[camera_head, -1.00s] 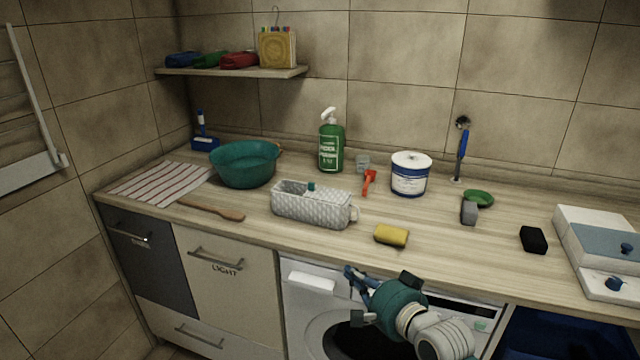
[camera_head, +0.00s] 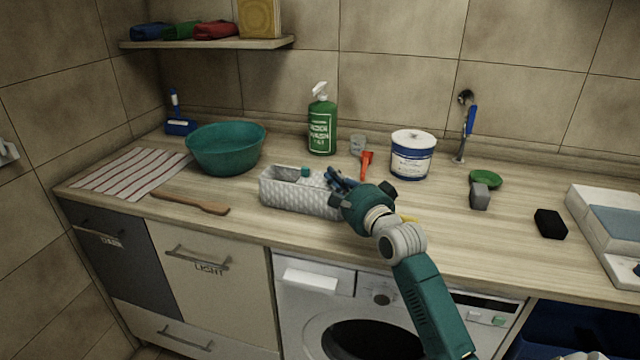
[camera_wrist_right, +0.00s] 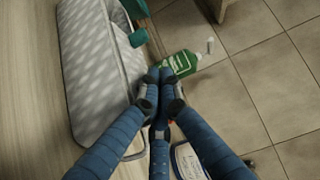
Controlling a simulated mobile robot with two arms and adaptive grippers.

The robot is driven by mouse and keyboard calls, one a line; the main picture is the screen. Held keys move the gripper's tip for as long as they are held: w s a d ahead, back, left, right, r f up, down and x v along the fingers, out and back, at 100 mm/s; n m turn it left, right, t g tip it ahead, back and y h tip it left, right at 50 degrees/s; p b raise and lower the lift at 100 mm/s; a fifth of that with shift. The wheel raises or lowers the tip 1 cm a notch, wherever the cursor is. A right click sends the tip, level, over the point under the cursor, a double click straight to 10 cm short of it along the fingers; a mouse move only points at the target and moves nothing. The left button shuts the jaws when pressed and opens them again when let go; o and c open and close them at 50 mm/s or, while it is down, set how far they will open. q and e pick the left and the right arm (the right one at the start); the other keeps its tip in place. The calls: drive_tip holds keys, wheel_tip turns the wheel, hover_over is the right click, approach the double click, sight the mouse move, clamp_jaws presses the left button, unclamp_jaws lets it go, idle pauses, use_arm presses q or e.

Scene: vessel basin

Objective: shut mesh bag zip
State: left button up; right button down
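The mesh bag (camera_head: 290,196) is a pale grey quilted pouch lying on the counter, its top partly open with a dark slot. The teal zip pull (camera_head: 306,172) sits on top, toward the bag's right part. My right gripper (camera_head: 334,177) is over the bag's right end, a little right of the pull and apart from it. The right wrist view shows the blue fingers (camera_wrist_right: 160,78) with their tips together and nothing visible between them, the bag (camera_wrist_right: 92,75) to their left and the pull (camera_wrist_right: 138,38) beyond them. The bag's right end is partly hidden. My left gripper is not in view.
The green bottle (camera_head: 322,125), red clip (camera_head: 367,163) and white tub (camera_head: 411,157) stand behind the gripper. The teal bowl (camera_head: 226,152) and wooden spatula (camera_head: 192,203) are to the left. A yellow sponge (camera_head: 409,218) is mostly hidden by my arm.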

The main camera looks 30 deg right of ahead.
sight(317, 182)
drive_tip(key=shift+w+a, duration=0.85)
drive_tip(key=shift+w, duration=0.05)
drive_tip(key=shift+w+a+b, duration=0.25)
drive_tip(key=shift+b, duration=0.05)
drive_tip(key=shift+w, duration=0.15)
drive_tip(key=shift+a, duration=0.1)
drive_tip(key=shift+w+a+r, duration=0.15)
drive_tip(key=shift+w+a, duration=0.05)
drive_tip(key=shift+w, duration=0.1)
drive_tip(key=w+a+p, duration=0.1)
drive_tip(key=w+a, duration=0.1)
drive_tip(key=w, duration=0.1)
drive_tip(key=w+a+p, duration=0.1)
drive_tip(key=w+a, duration=0.3)
drive_tip(key=w, duration=0.1)
drive_tip(key=shift+w+a+p, duration=0.3)
drive_tip(key=shift+p, duration=0.1)
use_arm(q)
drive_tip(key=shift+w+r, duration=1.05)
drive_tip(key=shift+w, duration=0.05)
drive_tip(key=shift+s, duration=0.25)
